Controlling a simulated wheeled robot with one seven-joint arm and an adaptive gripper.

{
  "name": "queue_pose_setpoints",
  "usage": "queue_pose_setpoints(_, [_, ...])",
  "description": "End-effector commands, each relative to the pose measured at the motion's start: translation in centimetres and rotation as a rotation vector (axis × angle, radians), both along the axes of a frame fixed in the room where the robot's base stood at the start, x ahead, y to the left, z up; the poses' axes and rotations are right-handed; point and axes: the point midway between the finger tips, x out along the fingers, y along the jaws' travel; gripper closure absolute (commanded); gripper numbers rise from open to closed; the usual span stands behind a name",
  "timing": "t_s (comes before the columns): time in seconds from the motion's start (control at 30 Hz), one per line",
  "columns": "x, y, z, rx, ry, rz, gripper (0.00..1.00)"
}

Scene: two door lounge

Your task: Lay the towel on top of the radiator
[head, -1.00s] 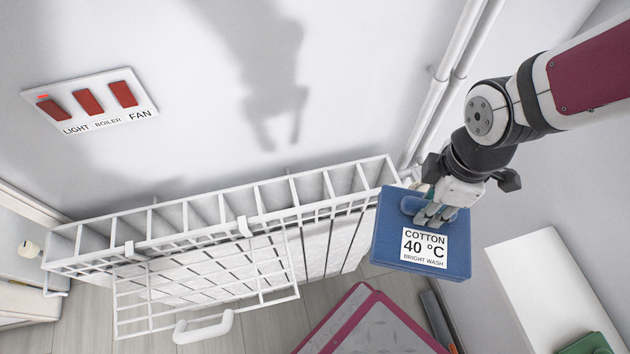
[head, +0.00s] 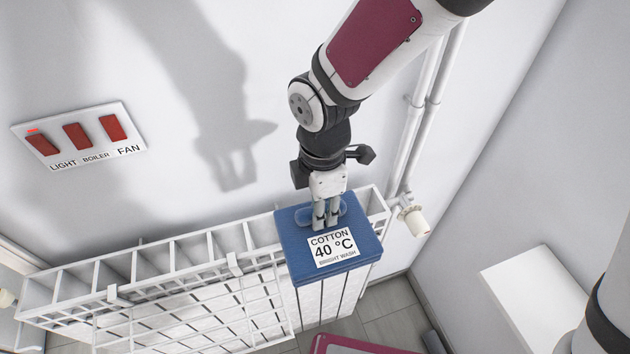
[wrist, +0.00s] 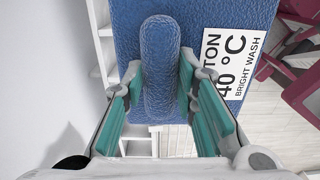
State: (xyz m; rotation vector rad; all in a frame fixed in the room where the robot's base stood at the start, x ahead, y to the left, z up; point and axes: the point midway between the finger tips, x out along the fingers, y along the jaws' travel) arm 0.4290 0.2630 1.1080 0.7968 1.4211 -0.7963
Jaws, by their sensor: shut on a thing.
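The towel is a folded blue block (head: 300,256) with a white label reading COTTON 40 °C BRIGHT WASH. It also shows in the wrist view (wrist: 208,60), with a raised blue ridge between the fingers. My gripper (head: 326,222) is shut on that ridge from above. The white radiator (head: 180,250) runs along the wall with a grid-like top. In the head view the towel overlaps the radiator's right part and hides some of its top. I cannot tell whether the towel touches the radiator or is held above it.
A white wire rack (head: 200,318) hangs on the radiator's front. White pipes (head: 421,110) and a valve (head: 414,219) stand at its right end. A switch panel (head: 80,136) is on the wall. A white surface (head: 535,297) is at lower right.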

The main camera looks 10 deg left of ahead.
Motion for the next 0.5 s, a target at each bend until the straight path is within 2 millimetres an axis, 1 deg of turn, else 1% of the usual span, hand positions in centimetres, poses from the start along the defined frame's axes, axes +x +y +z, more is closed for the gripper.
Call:
queue_pose_setpoints(0.03, [1.8, 0.5, -0.5, 0.002, -0.002, 0.0, 1.0])
queue_pose_setpoints(0.23, [5.9, 2.2, -0.9, 0.002, -0.002, 0.002, 1.0])
queue_pose_setpoints(0.33, [7.1, 2.7, -0.9, 0.002, -0.001, 0.002, 1.0])
queue_pose_setpoints(0.5, [7.9, 3.0, -0.9, 0.001, -0.001, 0.002, 1.0])
